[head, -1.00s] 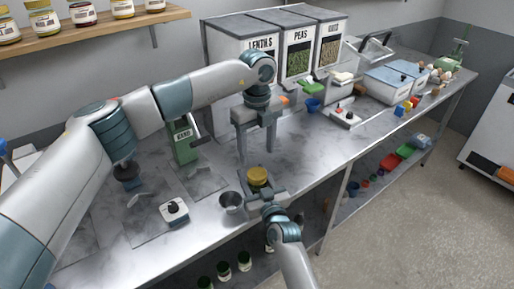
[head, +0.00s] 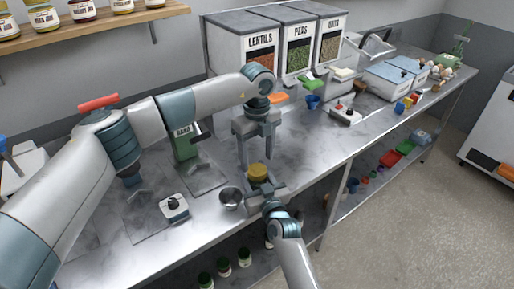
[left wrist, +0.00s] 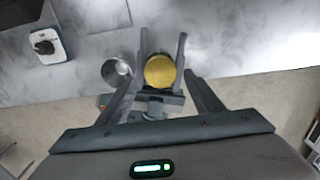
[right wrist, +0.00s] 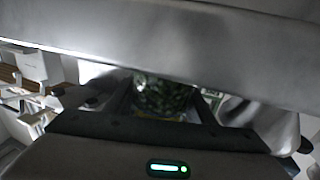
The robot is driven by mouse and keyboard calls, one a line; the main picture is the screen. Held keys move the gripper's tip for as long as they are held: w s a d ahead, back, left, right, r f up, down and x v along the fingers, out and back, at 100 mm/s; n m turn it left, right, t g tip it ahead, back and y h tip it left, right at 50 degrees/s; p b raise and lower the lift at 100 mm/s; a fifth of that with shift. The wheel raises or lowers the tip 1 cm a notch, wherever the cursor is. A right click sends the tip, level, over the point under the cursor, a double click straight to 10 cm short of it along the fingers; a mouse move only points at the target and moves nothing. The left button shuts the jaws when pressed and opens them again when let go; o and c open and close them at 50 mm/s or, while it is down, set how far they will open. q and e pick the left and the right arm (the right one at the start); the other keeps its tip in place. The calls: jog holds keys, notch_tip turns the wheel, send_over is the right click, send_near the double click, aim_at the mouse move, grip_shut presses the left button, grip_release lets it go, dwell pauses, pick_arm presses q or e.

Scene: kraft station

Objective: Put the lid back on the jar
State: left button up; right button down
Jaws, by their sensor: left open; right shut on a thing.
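The jar (right wrist: 165,95) is a glass with dark green contents, seen between my right gripper's fingers in the right wrist view. The round yellow lid (head: 257,172) shows at the jar's top in the head view. It also shows as a yellow disc (left wrist: 160,71) in the left wrist view; I cannot tell whether it is seated. My right gripper (head: 262,186) is shut on the jar near the counter's front edge. My left gripper (head: 257,160) is open, pointing down just above the lid, with its fingers to either side. The jar's lower part is hidden in the head view.
A metal cup (head: 231,198) stands just left of the jar. A white device with a black knob (head: 174,206) is farther left. A green stand (head: 184,146) and labelled bins (head: 250,50) are behind. The counter right of my left gripper is mostly clear.

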aim_at(257, 169)
pick_arm(q)
jog(key=shift+f, duration=1.7)
jog(key=c, duration=1.1)
jog(key=m, duration=0.3)
jog(key=o, duration=1.2)
